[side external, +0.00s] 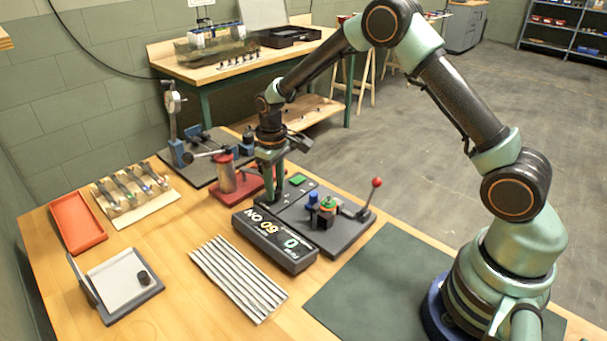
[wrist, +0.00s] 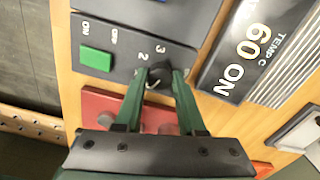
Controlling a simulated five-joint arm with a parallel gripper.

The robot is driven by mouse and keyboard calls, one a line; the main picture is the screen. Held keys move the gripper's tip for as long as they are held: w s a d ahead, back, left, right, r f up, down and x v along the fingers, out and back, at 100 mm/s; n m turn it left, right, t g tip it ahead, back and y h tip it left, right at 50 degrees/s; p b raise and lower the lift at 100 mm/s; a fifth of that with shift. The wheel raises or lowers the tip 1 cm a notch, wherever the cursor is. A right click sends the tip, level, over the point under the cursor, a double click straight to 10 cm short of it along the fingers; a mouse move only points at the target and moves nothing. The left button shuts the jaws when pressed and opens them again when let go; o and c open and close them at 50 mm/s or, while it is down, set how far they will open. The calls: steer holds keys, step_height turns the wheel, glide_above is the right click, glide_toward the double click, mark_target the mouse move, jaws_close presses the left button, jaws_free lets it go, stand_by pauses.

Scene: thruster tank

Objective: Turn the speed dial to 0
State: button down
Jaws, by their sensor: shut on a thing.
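The speed dial (wrist: 158,76) is a small dark knob on a grey panel (wrist: 115,30), with the white marks 2 and 3 near its edge. My gripper (wrist: 159,80) points down at the panel, with its two green fingers closed on the dial's sides. The fingers hide part of the dial and its other marks, and I cannot tell where it points. In the side external view my gripper (side external: 273,196) stands at the panel's left part, and its fingers hide the dial. A black display (side external: 272,240) in front shows 60 ON and, apart from that, a 0.
A green switch (wrist: 96,59) marked ON and OFF is close to the dial. A red stand (side external: 228,180) is left of my gripper.

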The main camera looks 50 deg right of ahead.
steer(key=shift+n, duration=1.1)
steer(key=c, duration=0.5)
jaws_free()
step_height(320, 180, up, 12)
steer(key=shift+r, duration=0.15)
